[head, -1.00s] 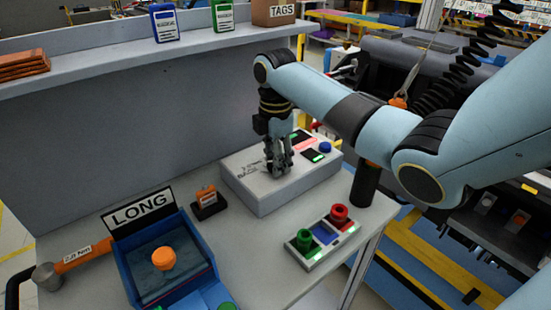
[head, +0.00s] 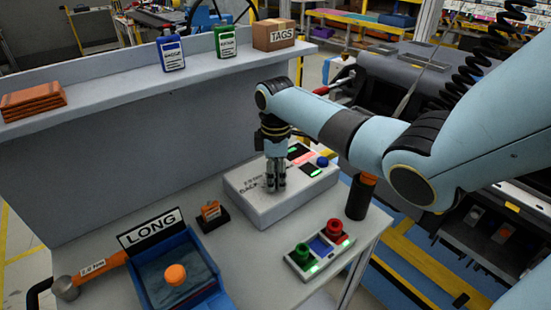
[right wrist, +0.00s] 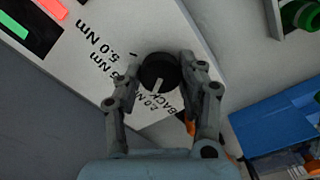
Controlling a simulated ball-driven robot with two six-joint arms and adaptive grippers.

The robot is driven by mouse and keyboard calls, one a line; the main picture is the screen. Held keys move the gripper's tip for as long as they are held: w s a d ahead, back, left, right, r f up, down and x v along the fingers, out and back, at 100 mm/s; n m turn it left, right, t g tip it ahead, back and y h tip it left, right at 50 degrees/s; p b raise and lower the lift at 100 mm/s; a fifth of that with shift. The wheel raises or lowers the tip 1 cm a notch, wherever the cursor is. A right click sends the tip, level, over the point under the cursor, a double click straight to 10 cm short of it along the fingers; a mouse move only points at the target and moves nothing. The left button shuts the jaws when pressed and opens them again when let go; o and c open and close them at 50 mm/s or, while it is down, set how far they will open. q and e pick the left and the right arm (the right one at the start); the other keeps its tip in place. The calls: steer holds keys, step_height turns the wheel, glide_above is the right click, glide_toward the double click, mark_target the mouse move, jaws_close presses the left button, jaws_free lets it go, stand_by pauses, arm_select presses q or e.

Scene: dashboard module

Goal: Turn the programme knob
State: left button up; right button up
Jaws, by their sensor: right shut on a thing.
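The programme knob (right wrist: 160,75) is a round black dial with a light pointer line, seen in the right wrist view on the white control box (head: 300,203). Printed labels around it include 5.0 Nm, 2.0 Nm and BACK. My right gripper (head: 276,188) points straight down over the box in the head view. In the right wrist view its two fingers (right wrist: 158,82) stand on either side of the knob and are shut on it. The pointer line slants down and slightly left in that view. In the head view the gripper hides the knob. My left gripper is in neither view.
A tray with a green knob (head: 301,253) and a red knob (head: 334,229) sits in front of the box. A blue bin (head: 188,245) with an orange knob stands left. A small orange-tagged block (head: 212,214) lies between. A dark cylinder (head: 360,197) stands right of the box.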

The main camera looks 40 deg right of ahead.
mark_target(276, 177)
steer(key=shift+m+p, duration=0.7)
steer(key=shift+m, duration=0.4)
steer(key=o, duration=1.2)
steer(key=shift+r, duration=0.1)
step_height(276, 177, up, 12)
steer(key=shift+f, duration=0.1)
